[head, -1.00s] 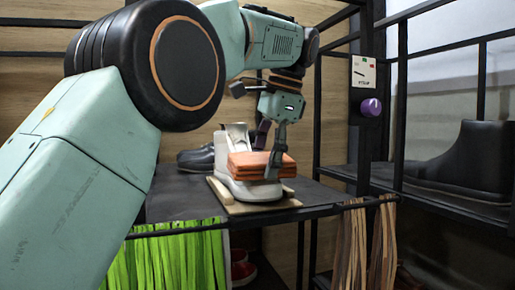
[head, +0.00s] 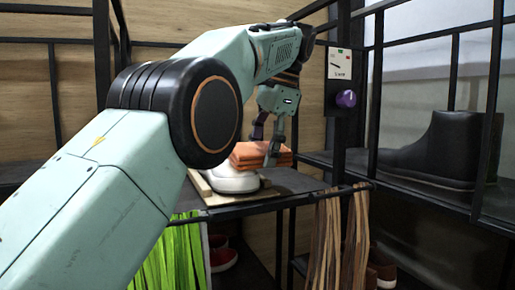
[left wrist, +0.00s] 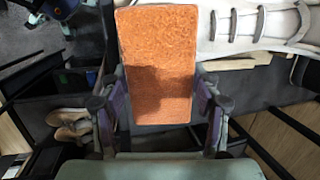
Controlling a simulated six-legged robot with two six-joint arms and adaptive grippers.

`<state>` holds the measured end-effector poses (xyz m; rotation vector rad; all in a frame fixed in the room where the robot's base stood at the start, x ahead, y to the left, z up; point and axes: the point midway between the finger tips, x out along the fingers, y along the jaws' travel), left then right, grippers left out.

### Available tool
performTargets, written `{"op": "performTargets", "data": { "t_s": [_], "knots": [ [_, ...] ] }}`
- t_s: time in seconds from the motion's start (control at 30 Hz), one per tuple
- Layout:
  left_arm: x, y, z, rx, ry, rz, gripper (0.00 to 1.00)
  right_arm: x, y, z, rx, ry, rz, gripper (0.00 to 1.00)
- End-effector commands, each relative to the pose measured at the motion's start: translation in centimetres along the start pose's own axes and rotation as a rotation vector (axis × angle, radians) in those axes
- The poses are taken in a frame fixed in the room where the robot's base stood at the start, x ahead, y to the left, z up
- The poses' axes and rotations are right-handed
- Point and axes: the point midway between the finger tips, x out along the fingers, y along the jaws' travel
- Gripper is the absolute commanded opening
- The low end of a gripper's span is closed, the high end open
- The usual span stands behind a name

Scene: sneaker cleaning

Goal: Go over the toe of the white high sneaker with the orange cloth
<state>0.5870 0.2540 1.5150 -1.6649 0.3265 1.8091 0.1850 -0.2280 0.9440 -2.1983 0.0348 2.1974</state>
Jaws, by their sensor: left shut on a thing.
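The white high sneaker (head: 236,182) sits on a wooden board on the shelf in the head view. My arm hides its upper part, and its rounded toe shows below the cloth. My left gripper (head: 272,152) is shut on the folded orange cloth (head: 258,156), held just over the toe; I cannot tell whether they touch. In the left wrist view the cloth (left wrist: 158,65) lies between the fingers of the left gripper (left wrist: 160,108). The sneaker (left wrist: 262,25) shows to its right with straps or laces across it. My right gripper is not in view.
The wooden board (head: 225,200) lies near the front edge of the dark shelf. Green strips (head: 172,255) and brown laces (head: 340,235) hang below. A black boot (head: 440,150) stands on the right shelf. A post with a purple knob (head: 346,98) rises beside my gripper.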

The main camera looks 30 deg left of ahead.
Motion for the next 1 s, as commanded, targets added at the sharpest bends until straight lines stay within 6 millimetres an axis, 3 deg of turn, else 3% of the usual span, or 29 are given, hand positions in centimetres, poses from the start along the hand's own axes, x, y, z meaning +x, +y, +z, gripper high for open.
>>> {"op": "performTargets", "data": {
  "t_s": [0.17,0.6,1.0],
  "knots": [
    [-0.1,0.1,0.2,0.000,0.000,0.001,0.23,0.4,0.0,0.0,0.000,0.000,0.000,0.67],
    [0.6,0.5,3.4,-0.001,0.000,0.001,0.23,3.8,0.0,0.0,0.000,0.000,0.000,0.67],
    [0.8,0.7,5.2,-0.001,0.001,0.000,0.23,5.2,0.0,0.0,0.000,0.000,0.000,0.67]
  ]
}}
